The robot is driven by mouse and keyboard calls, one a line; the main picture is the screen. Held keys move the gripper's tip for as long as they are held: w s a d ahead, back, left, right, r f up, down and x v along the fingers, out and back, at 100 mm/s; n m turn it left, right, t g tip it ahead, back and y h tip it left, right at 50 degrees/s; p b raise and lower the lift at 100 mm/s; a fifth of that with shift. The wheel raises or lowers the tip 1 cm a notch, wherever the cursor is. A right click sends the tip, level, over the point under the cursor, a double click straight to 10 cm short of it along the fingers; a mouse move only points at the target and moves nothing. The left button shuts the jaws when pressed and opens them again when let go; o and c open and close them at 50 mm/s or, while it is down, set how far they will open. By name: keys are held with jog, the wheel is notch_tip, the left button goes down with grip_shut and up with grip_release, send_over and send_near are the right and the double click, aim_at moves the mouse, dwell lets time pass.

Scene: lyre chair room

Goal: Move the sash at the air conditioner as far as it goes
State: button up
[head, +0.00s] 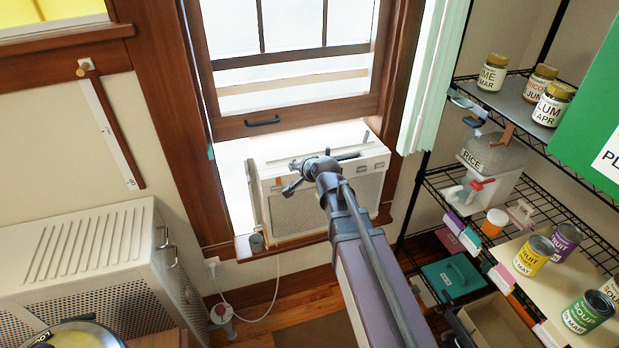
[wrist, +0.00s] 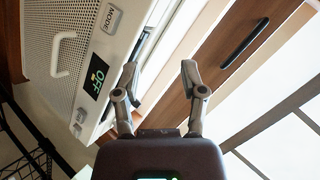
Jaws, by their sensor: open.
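The window sash (head: 300,116) is a brown wooden frame with glass panes, raised above the air conditioner (head: 320,200). A dark handle (head: 262,122) sits on its bottom rail. A bright gap shows between that rail and the top of the white air conditioner. In the wrist view the sash rail (wrist: 205,75) runs diagonally with the handle (wrist: 245,43) at upper right. The air conditioner (wrist: 65,60) is at left, its display reading OFF. My gripper (wrist: 160,72) is open and empty, near the air conditioner's top and the rail. Contact cannot be told.
A wire shelf with jars and cans (head: 495,72) stands at right, beside a pale green curtain (head: 436,75). A perforated cream cabinet (head: 85,250) stands at lower left. A white cord (head: 250,312) hangs below the sill.

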jog(key=s+d+r+n+g+y+p, duration=0.1)
jog(key=s+n+g+p, duration=0.3)
jog(key=s, duration=0.4)
jog(key=shift+d+r+n+g+p, duration=0.2)
jog(key=shift+d+n+g+p, duration=0.3)
jog(key=shift+d, duration=0.35)
jog(key=m+t+y+b, duration=0.4)
jog(key=m+t+b, duration=0.1)
jog(key=m+t, duration=0.35)
send_near(266, 124)
jog(key=s+d+r, duration=0.1)
jog(key=s+d, duration=0.1)
jog(key=shift+s+r+m+g, duration=0.15)
jog(key=shift+m+g, duration=0.1)
jog(key=shift+g, duration=0.1)
jog(key=b+x, duration=0.2)
jog(key=x, duration=1.2)
jog(key=shift+d, duration=0.1)
